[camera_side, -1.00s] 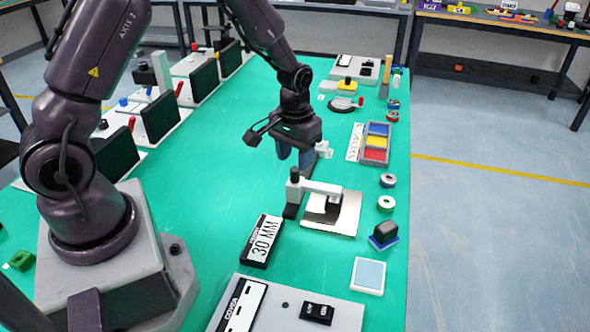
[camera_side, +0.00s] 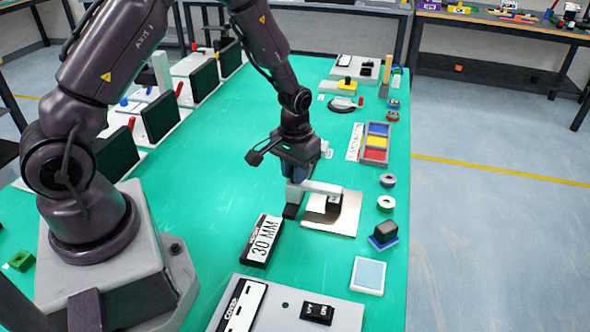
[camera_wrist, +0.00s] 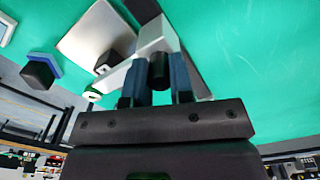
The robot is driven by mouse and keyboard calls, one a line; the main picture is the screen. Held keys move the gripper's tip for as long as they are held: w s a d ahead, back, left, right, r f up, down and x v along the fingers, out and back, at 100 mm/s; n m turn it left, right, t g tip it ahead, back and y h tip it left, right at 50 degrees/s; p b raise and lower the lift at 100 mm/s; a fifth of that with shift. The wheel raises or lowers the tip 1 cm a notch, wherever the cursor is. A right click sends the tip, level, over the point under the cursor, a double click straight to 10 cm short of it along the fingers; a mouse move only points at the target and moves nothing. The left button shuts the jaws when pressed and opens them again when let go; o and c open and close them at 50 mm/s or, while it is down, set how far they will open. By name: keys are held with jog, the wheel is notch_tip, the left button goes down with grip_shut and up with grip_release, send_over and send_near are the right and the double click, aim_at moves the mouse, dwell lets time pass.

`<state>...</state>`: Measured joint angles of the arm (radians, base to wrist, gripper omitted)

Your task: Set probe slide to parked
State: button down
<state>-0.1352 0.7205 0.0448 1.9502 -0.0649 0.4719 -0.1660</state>
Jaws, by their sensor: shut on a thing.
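The probe slide (camera_side: 318,187) appears to be the light grey bar, which reaches from a dark post (camera_side: 291,211) to a black block (camera_side: 334,204) over a flat metal plate (camera_side: 345,225). My gripper (camera_side: 297,175) is down at the post end of the bar. In the wrist view my gripper (camera_wrist: 160,70) has its blue fingers on either side of a black knob (camera_wrist: 157,66) on the grey bar, shut on it. The gripper hides the knob in the side view. No marking for the parked position can be made out.
A "30 MM" sign (camera_side: 263,241) lies left of the plate. A panel with a black switch (camera_side: 317,313) stands in front. Tape rolls (camera_side: 386,203) and a dark block on a blue base (camera_side: 384,234) lie to the right. The green bench left of the sign is clear.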

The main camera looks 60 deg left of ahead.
jog(key=w+a, duration=0.9)
jog(key=shift+w+a, duration=0.3)
jog(key=shift+w, duration=0.05)
jog(key=c, duration=1)
grip_release()
notch_tip(320, 180, up, 13)
